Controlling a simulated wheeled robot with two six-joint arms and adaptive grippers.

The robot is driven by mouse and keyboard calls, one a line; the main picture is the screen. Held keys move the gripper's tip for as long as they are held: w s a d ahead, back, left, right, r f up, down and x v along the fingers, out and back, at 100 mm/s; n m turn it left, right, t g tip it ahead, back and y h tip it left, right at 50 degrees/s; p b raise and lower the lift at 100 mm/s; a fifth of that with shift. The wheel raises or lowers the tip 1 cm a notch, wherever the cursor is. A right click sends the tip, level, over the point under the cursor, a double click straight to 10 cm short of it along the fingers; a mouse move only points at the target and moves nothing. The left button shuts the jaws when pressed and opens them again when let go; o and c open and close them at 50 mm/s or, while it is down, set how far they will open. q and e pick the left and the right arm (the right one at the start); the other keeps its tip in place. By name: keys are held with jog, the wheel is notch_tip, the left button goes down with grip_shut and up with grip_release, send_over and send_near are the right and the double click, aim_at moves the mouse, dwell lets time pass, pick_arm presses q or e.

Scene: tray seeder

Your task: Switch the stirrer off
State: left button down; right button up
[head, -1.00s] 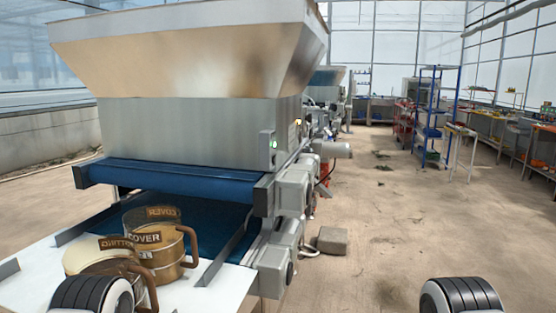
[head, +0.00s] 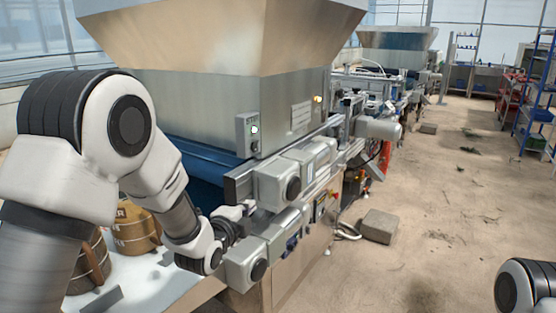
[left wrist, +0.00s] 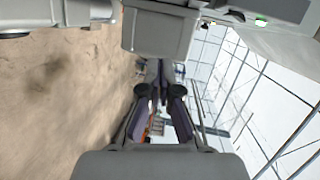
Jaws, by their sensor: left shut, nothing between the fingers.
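My right gripper is out of view; only part of my right arm shows at the right edge.
Grey motor housings (head: 285,182) jut out beside my left gripper. Brown containers (head: 133,230) stand on the white table (head: 150,278), partly behind my left arm. A stone block (head: 380,226) lies on the floor. The floor to the right is mostly clear.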

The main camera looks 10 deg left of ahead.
aim_at(256, 146)
pick_arm(q)
notch_tip(256, 146, up, 10)
jog(key=w+d+m+t, duration=0.2)
jog(key=m, duration=0.1)
jog(key=shift+h, duration=0.3)
jog(key=w+p, duration=0.3)
jog(key=w, duration=0.7)
jog(key=shift+w+d, duration=0.1)
jog(key=shift+d, duration=0.1)
jog(key=a, duration=0.3)
jog(key=shift+w+r+p, duration=0.1)
jog(key=shift+w+p, duration=0.3)
jog(key=shift+a, duration=0.5)
jog(key=shift+w+d, duration=0.1)
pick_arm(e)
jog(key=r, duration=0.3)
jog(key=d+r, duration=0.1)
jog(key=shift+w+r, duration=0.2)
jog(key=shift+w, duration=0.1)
